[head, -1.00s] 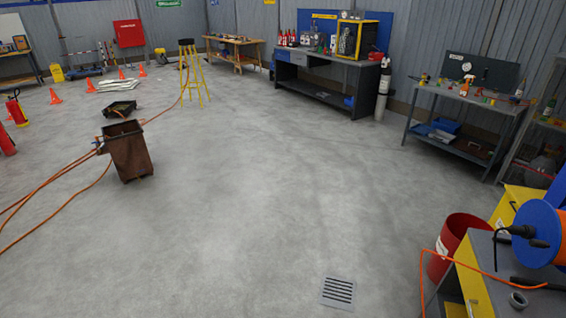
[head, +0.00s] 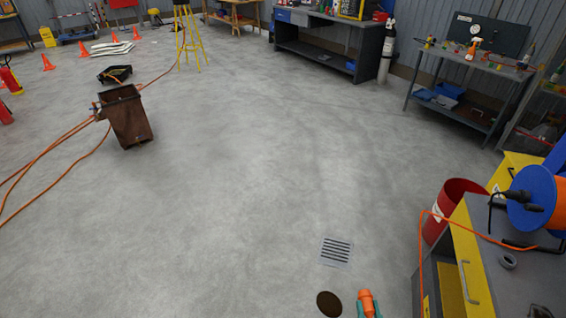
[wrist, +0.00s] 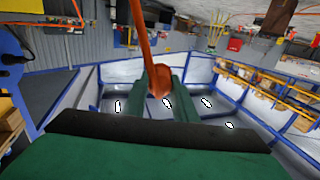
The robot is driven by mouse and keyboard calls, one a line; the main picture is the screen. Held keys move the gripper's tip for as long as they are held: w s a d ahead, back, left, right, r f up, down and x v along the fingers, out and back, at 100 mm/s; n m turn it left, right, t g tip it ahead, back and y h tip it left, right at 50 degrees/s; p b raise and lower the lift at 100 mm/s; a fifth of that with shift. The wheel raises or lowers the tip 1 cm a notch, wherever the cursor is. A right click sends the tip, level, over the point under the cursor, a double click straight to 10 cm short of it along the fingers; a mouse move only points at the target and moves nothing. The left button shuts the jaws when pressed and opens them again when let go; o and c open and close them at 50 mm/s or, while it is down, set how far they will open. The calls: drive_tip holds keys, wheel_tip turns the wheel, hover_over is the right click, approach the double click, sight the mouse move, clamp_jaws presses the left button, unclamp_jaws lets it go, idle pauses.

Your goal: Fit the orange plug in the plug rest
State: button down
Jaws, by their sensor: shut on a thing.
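The orange plug (head: 367,297) is at the bottom edge of the head view, pointing up. My gripper (head: 368,306) has green fingers shut on it; most of the gripper is cut off below. In the wrist view my gripper (wrist: 162,85) holds the plug (wrist: 159,80) between its fingers, and an orange cord runs up from it.
A blue-and-orange cable reel (head: 540,200) stands on the bench (head: 472,268), with a loose orange cord over the bench edge. A red bin (head: 455,200) stands behind the bench. A floor drain (head: 336,250) and a dark round disc (head: 329,303) lie left. The middle floor is clear.

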drive_tip(key=w+d+r, duration=0.2)
drive_tip(key=d+r, duration=0.4)
drive_tip(key=d, duration=0.5)
idle(1.1)
drive_tip(key=shift+w+d, duration=0.1)
drive_tip(key=shift+d, duration=0.05)
drive_tip(key=w+d+r, duration=0.1)
drive_tip(key=d+r, duration=0.3)
drive_tip(key=d, duration=0.4)
drive_tip(key=w+d+r, duration=0.2)
drive_tip(key=d+r, duration=0.3)
drive_tip(key=d, duration=0.4)
drive_tip(key=shift+w+d, duration=0.15)
idle(1.8)
drive_tip(key=shift+r, duration=0.1)
